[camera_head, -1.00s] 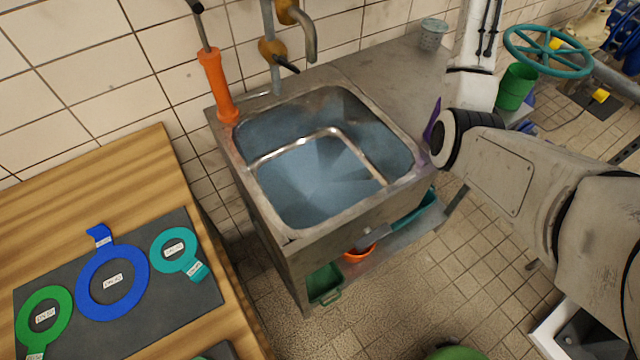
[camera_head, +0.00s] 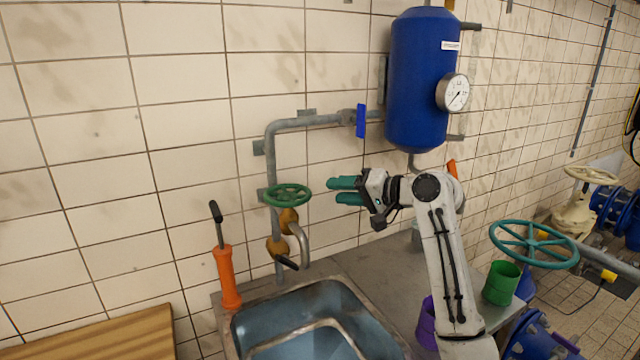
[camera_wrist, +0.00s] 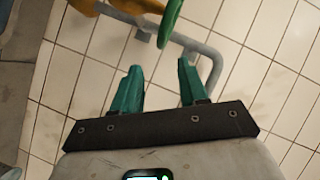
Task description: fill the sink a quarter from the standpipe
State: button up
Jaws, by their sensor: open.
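The sink (camera_head: 352,296) stands against the tiled wall, its basin partly cut off by the bottom edge. The grey standpipe (camera_head: 271,160) rises behind it, with a green handwheel (camera_head: 288,194), brass valve bodies, a black lever (camera_head: 287,262) and a curved grey spout (camera_head: 303,245) over the sink's back side. No stream shows below the spout. My gripper (camera_head: 333,191) is open and empty, its teal fingers pointing left toward the handwheel, a short gap from its rim. In the wrist view, the handwheel's green rim (camera_wrist: 171,22) lies beyond my open gripper (camera_wrist: 158,68).
A blue-handled valve (camera_head: 361,121) sits on the pipe toward a blue tank (camera_head: 420,80) with a gauge (camera_head: 453,92). An orange hand pump (camera_head: 227,278) stands at the sink's left rear. Green (camera_head: 501,283) and purple (camera_head: 427,322) containers and a teal wheel (camera_head: 533,245) are at right.

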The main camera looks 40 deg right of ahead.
aim_at(305, 187)
jog(key=shift+h, duration=0.3)
jog(key=p+x, duration=0.1)
jog(key=x, duration=0.4)
jog(key=p+x, duration=0.1)
jog(key=x, duration=0.4)
jog(key=shift+w+a+r, duration=0.1)
jog(key=shift+w+a, duration=0.1)
jog(key=shift+a, duration=0.1)
grip_shut()
